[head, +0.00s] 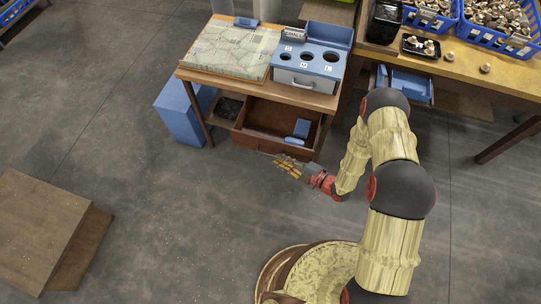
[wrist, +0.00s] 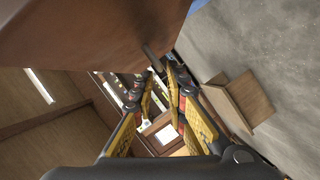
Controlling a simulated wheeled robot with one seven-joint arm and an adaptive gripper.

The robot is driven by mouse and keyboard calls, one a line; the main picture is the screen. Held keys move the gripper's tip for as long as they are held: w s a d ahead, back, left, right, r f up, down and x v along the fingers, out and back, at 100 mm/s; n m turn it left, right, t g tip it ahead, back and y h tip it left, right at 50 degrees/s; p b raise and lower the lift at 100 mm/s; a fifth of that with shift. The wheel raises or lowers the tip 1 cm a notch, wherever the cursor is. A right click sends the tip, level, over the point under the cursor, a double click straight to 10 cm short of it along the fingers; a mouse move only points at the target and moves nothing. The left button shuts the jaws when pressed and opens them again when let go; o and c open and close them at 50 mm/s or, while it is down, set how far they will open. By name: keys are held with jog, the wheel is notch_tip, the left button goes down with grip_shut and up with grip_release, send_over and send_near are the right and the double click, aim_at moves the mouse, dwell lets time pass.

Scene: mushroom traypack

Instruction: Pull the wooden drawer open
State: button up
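The wooden drawer (head: 251,143) under the small table stands pulled out in the head view, its inside showing with a blue object (head: 302,128) in it. In the wrist view, its brown front panel (wrist: 90,40) fills the upper left. A dark bar handle (wrist: 152,57) sticks out from that panel. My gripper (head: 281,160) is low in front of the drawer front. In the wrist view, the fingers of my gripper (wrist: 163,75) stand apart with a gap between them, and the handle lies at their tips. Any contact with the handle is hard to make out.
The small table (head: 320,101) carries a patterned board (head: 232,48) and a blue box with holes (head: 308,68). A blue bin (head: 178,110) stands left of it. A mushroom table (head: 470,65) is at right. A wooden box (head: 45,225) sits on the left floor; the floor between is clear.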

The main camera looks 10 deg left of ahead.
jog(key=b+x, duration=0.1)
jog(key=x, duration=0.5)
jog(key=shift+c, duration=1.1)
grip_shut()
jog(key=shift+f, duration=0.1)
jog(key=shift+s, duration=0.1)
jog(key=s, duration=0.3)
jog(key=shift+s+a+p, duration=0.1)
jog(key=shift+s+p, duration=0.1)
jog(key=shift+p, duration=0.15)
jog(key=shift+o, duration=1.1)
grip_release()
jog(key=shift+w, duration=0.1)
